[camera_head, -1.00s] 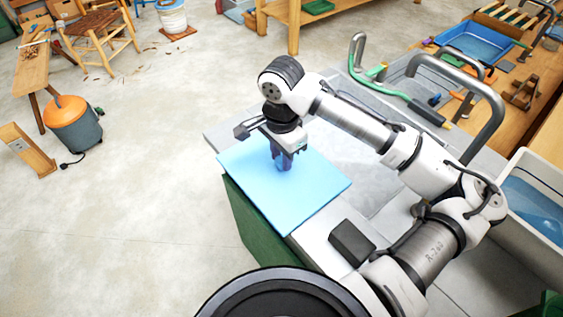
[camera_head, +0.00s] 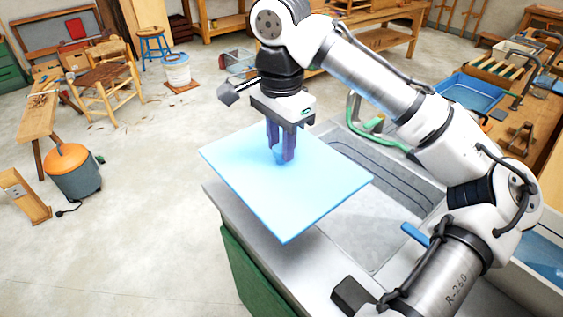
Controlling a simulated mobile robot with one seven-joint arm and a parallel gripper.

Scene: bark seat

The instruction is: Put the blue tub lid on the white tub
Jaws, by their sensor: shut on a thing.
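The blue tub lid (camera_head: 315,190) is a flat, light blue square sheet, held roughly level above the grey counter. My gripper (camera_head: 281,157) points down over the lid's middle and is shut on its small blue knob, partly hidden by the fingers. A white tub (camera_head: 532,284) with blue inside shows at the right edge, partly cut off by the frame and partly hidden behind my arm. The lid is well to the left of this tub and apart from it.
The grey counter (camera_head: 232,217) has a sink basin with metal and green-handled taps behind my arm. A dark block (camera_head: 352,296) lies at its front. A wooden bench with a blue tray (camera_head: 470,92) stands at the back right. Open floor lies left.

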